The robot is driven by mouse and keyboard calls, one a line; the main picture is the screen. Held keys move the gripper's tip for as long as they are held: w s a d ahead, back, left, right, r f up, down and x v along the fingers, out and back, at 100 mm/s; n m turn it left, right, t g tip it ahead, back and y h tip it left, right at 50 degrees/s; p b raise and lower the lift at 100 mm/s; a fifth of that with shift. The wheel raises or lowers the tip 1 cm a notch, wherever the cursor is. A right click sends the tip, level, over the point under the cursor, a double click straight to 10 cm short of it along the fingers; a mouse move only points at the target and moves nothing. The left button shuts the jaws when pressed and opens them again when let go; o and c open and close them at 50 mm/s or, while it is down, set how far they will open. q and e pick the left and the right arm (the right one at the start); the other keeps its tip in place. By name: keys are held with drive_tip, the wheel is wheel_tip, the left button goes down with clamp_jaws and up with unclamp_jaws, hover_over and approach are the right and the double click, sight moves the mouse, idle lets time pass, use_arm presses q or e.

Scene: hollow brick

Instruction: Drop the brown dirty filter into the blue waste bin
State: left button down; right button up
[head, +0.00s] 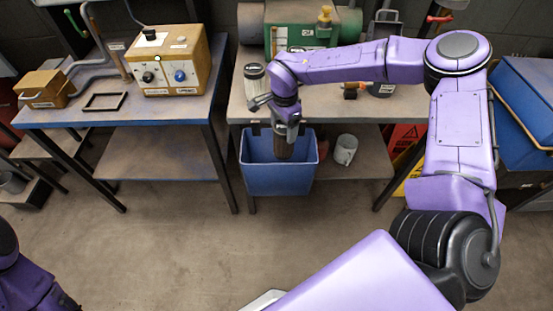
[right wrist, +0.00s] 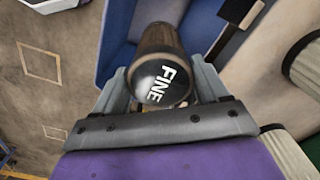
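The brown dirty filter (head: 284,149) hangs upright from my right gripper (head: 287,128), its lower part inside the mouth of the blue waste bin (head: 276,180). In the right wrist view the filter's black cap marked "FINE" (right wrist: 163,83) sits between the two fingers (right wrist: 164,88), which press on its sides. The bin's blue wall (right wrist: 118,35) shows behind it. The bin hangs at the front edge of the right bench; its floor is hidden. My left gripper is out of view; only part of my left arm shows at the lower left.
A pale filter (head: 254,78) stands on the right bench behind the bin. A white mug-like container (head: 345,149) sits on the lower shelf right of it. The left bench (head: 105,112) holds a wooden control box (head: 170,62). The floor (head: 190,245) in front is clear.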

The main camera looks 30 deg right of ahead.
drive_tip(key=o, duration=0.4)
wheel_tip(320, 180, up, 11)
drive_tip(key=shift+f, duration=0.2)
idle(0.3)
